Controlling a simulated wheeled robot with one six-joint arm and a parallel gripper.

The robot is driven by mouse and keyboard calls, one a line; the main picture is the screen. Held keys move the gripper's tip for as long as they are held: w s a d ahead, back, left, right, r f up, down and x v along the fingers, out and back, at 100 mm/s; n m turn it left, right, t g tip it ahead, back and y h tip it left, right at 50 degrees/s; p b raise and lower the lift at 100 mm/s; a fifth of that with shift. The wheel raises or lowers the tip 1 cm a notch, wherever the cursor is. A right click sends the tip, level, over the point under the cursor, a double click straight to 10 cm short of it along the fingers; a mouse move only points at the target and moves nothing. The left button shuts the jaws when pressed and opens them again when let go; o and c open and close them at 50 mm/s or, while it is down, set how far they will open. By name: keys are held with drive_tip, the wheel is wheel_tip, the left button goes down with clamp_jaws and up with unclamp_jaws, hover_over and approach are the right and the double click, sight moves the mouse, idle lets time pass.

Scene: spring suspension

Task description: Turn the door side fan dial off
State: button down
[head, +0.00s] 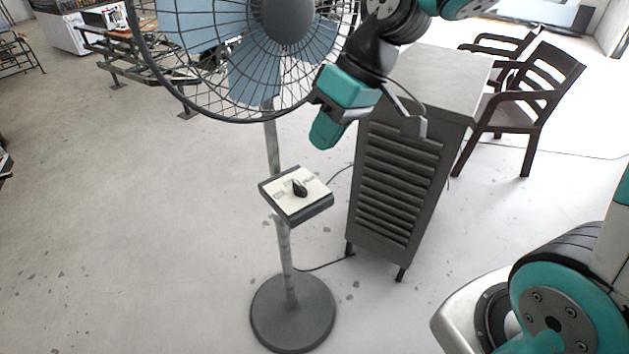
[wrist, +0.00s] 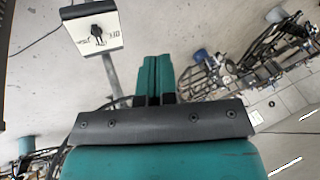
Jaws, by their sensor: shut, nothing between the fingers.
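The fan dial is a small black knob (head: 299,188) on a white-topped control box (head: 316,204) fixed to the stand of a pedestal fan (head: 290,20). In the wrist view the knob (wrist: 97,33) shows at the upper left on its white panel (wrist: 112,20). My gripper (head: 324,137) is in the air above and a little right of the box, apart from it. Its teal fingers (wrist: 155,60) are together with nothing between them. The marks beside the knob are too small to read.
A grey louvred cabinet (head: 400,185) stands just right of the fan. Dark wooden chairs (head: 540,85) are behind it. The round fan base (head: 292,315) rests on the floor, and a cable runs toward the cabinet. The floor (head: 130,230) to the left is clear.

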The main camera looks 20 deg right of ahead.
drive_tip(key=w+d+f+m+b, duration=0.1)
drive_tip(key=w+d+f+b, duration=0.1)
drive_tip(key=w+d+f, duration=0.55)
drive_tip(key=t+y+b, duration=0.1)
drive_tip(key=t+b, duration=0.1)
approach(309, 186)
drive_tip(key=shift+m, duration=0.4)
drive_tip(key=w+f+p, duration=0.1)
drive_tip(key=f, duration=0.1)
drive_tip(key=w+a+f+p, duration=0.1)
drive_tip(key=w+f, duration=0.1)
drive_tip(key=shift+f, duration=0.15)
drive_tip(key=shift+s+a+f+p, duration=0.15)
drive_tip(key=shift+a+p, duration=0.15)
drive_tip(key=shift+a, duration=0.4)
drive_tip(key=shift+s+a+p, duration=0.1)
drive_tip(key=shift+a+p, duration=0.15)
drive_tip(key=shift+a, duration=0.5)
drive_tip(key=shift+s+a+f+p, duration=0.15)
drive_tip(key=shift+a+p, duration=0.15)
drive_tip(key=shift+a, duration=0.4)
